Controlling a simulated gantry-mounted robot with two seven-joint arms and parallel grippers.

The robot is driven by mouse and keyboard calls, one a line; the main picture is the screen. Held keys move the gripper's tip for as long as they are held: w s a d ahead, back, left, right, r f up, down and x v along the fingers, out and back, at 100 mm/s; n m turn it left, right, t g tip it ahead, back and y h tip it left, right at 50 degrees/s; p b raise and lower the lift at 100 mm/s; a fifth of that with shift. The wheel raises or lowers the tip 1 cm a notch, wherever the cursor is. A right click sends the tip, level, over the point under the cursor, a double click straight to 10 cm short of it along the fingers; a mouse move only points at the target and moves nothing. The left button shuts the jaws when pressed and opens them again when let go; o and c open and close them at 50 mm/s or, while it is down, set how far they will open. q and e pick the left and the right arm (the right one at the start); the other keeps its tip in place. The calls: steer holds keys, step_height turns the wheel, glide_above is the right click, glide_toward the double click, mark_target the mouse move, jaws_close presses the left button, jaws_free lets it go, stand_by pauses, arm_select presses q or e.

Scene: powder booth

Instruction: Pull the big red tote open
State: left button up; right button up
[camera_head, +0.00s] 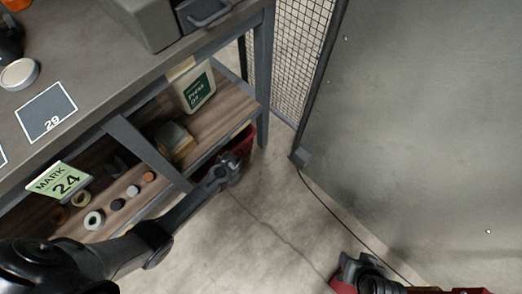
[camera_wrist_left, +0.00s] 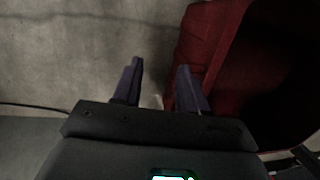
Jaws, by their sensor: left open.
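The big red tote (camera_head: 241,146) sits low under the right end of the workbench's lower shelf, mostly hidden by the shelf and the bench leg. In the left wrist view its dark red wall (camera_wrist_left: 212,42) and shadowed inside fill the upper right. My left gripper (camera_head: 230,172) is at the tote's near side. In the left wrist view its two fingers (camera_wrist_left: 160,82) are apart. The right finger overlaps the tote's wall; contact is unclear. Bare floor shows between the fingers. A dark and red end, seemingly my right gripper (camera_head: 360,272), is at the bottom edge, its fingers unclear.
A bench leg (camera_head: 265,75) stands beside the tote. A metal panel (camera_head: 420,120) is at right.

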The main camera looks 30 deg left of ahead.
arm_select(q)
steer(key=w+r+t+p, duration=0.1)
steer(key=w+r, duration=0.5)
steer(key=w, duration=0.2)
steer(key=f+b, duration=0.2)
steer(key=f, duration=0.1)
steer(key=a+f+b, duration=0.1)
steer(key=f+b, duration=0.4)
steer(key=f, duration=0.1)
steer(key=shift+w+a+f+b, duration=0.3)
steer(key=shift+w+f+b, duration=0.05)
steer(key=shift+w, duration=0.05)
jaws_close()
